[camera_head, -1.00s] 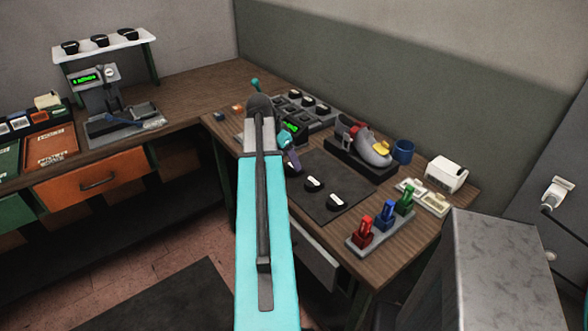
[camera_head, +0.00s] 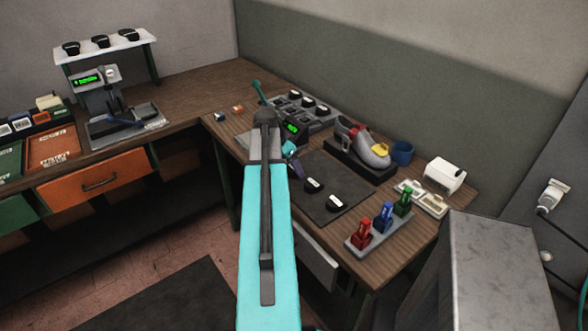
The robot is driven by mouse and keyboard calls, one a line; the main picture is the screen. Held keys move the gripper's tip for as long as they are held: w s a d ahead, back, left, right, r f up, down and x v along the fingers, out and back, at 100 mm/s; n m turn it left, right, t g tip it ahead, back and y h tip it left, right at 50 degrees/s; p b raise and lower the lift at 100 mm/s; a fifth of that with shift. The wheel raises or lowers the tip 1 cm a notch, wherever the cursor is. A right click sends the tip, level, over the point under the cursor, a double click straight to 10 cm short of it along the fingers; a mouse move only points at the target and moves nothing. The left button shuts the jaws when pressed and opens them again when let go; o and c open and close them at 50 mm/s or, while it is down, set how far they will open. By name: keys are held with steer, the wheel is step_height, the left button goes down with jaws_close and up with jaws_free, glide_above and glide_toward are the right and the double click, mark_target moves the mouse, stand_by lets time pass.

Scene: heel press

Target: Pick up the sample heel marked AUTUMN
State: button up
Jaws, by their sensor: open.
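Several small black heels with white labels are in view, and the labels are too small to read, so I cannot tell which is marked AUTUMN. Two lie on the dark mat (camera_head: 325,168): a rear heel (camera_head: 314,185) and a front heel (camera_head: 336,203). Three more stand on the white shelf (camera_head: 108,47) at back left: left (camera_head: 71,48), middle (camera_head: 100,41) and right (camera_head: 129,34). My gripper (camera_head: 295,166) is mostly hidden behind my turquoise arm, near the mat's left edge. It is open, and I see nothing held.
A compartment tray (camera_head: 318,119) holds several dark pieces behind the mat. A shoe (camera_head: 374,151) on a black stand, a blue cup (camera_head: 402,152) and a rack (camera_head: 360,243) with red, blue and green pieces surround the mat. A grey metal box (camera_head: 505,270) stands at front right.

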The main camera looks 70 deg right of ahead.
steer(key=shift+s+d+f, duration=0.1)
steer(key=shift+f, duration=0.3)
steer(key=c, duration=1.2)
